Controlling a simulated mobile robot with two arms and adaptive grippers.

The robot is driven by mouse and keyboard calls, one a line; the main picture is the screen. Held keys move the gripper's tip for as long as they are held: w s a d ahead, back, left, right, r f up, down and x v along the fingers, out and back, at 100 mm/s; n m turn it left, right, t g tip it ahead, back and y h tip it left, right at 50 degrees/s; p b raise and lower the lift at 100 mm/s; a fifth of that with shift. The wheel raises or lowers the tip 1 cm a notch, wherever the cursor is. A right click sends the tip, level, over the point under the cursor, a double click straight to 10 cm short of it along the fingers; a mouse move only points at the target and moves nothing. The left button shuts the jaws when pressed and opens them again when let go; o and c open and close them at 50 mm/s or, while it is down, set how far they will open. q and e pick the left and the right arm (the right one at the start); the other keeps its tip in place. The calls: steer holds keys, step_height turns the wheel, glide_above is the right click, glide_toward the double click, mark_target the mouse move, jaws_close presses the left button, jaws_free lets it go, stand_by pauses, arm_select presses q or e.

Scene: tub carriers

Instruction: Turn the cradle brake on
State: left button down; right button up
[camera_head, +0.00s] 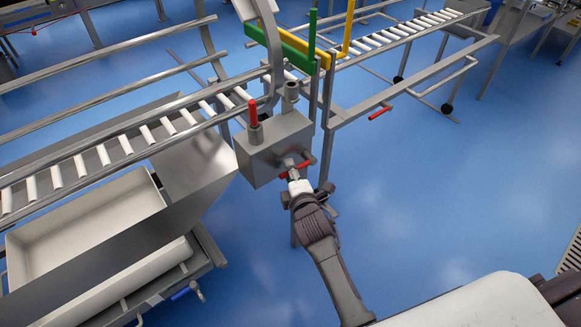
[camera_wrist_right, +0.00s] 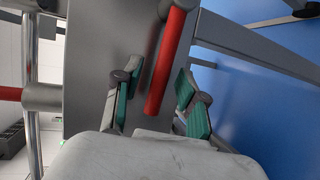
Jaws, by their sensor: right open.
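A grey metal box (camera_head: 272,150) stands at the end of the roller conveyor in the head view. A red lever handle (camera_head: 295,170) sits on its near face, and it also shows in the right wrist view (camera_wrist_right: 168,65). A second red handle (camera_head: 252,112) stands upright on the box's left side. I cannot tell by a label which one is the cradle brake. My right gripper (camera_head: 298,184) is at the near-face handle. In the right wrist view its green-padded fingers (camera_wrist_right: 160,102) are open, with the handle's end between them and gaps showing on both sides. My left gripper is out of view.
Another red handle (camera_head: 380,113) is on the frame to the right. A white tub (camera_head: 85,230) rests on the metal stand at left. Green (camera_head: 290,40) and yellow (camera_head: 349,28) bars rise behind the box. The blue floor at right is clear.

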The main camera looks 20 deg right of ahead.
steer(key=shift+w, duration=0.15)
steer(key=shift+c, duration=0.3)
jaws_close()
